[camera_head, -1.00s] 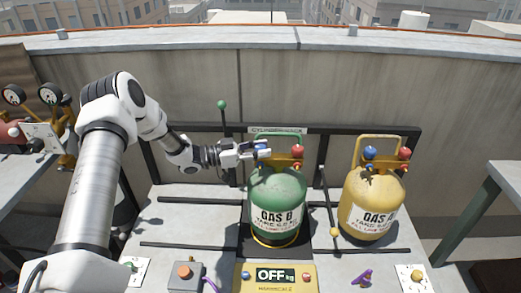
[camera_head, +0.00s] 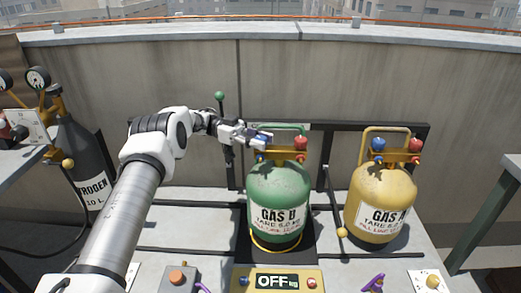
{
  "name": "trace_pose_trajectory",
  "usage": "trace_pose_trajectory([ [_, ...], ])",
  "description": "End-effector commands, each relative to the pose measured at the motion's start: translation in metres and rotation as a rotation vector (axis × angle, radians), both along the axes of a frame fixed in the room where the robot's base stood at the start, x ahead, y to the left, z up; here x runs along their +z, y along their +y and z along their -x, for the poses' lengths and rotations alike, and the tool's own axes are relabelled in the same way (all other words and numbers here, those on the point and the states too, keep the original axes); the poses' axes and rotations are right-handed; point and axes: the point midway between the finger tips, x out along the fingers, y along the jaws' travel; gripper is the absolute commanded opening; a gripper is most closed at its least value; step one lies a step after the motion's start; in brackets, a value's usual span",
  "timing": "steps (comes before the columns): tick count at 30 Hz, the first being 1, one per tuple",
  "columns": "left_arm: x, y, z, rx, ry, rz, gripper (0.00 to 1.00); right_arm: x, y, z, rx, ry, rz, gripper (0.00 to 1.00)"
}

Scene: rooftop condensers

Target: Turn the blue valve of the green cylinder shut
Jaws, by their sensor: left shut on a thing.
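The green cylinder (camera_head: 278,188), labelled GAS B, stands upright on a dark scale plate in the middle of the table. Its blue valve (camera_head: 262,143) is at the top left of its head, beside a red valve (camera_head: 300,143) on the right. My left gripper (camera_head: 258,140) reaches in from the left at the height of the valves. Its fingers are shut on the blue valve and partly cover it. My right gripper is not in view.
A yellow cylinder (camera_head: 381,200) with blue and red valves stands to the right. The scale display (camera_head: 278,281) in front reads OFF. A green-knobbed lever (camera_head: 220,97) rises behind my left gripper. A dark nitrogen cylinder (camera_head: 82,150) and gauges (camera_head: 38,78) are at the left.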

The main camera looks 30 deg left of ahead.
Motion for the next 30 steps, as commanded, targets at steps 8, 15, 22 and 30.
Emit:
trace_pose_trajectory([
  [8, 0.0009, -0.0004, -0.0002, -0.034, -0.001, 0.002, 0.00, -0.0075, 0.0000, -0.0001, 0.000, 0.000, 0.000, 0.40],
  [15, 0.0017, -0.0003, -0.0003, -0.034, -0.002, 0.002, 0.00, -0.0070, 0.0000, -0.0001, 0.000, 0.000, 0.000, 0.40],
  [22, 0.0012, -0.0003, -0.0004, -0.033, -0.002, 0.002, 0.61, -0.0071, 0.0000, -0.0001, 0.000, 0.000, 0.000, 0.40],
  [30, 0.0028, -0.0001, -0.0003, -0.023, -0.001, 0.001, 0.61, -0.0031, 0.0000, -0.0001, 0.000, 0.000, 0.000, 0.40],
])
